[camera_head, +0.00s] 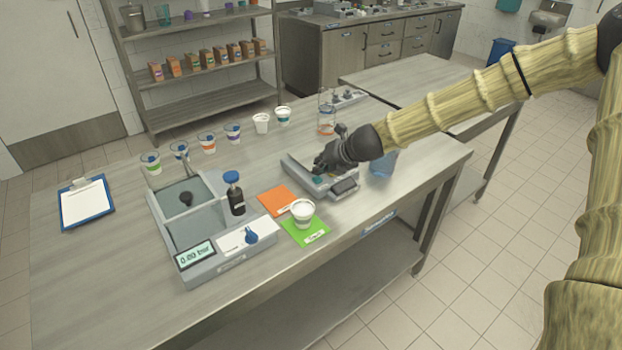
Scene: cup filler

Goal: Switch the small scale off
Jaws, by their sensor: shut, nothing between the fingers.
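The small scale (337,193) is a low grey device on the right part of the metal table, with a dark display (345,187) at its near right corner. My gripper (319,172) is black, at the end of the tan-sleeved arm. It is shut and empty, with its fingertips low over the left part of the scale. A small teal patch shows just below the fingertips. My gripper hides part of the scale's top. I cannot tell whether the fingertips touch it, and no reading is legible on the display.
A white cup (302,212) stands on a green card (314,233), beside an orange card (277,199). A black bottle (236,200) stands by a larger grey machine (203,266) reading "0.00 bar". A clear bottle (326,115) and a blue container (383,164) are close to my gripper.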

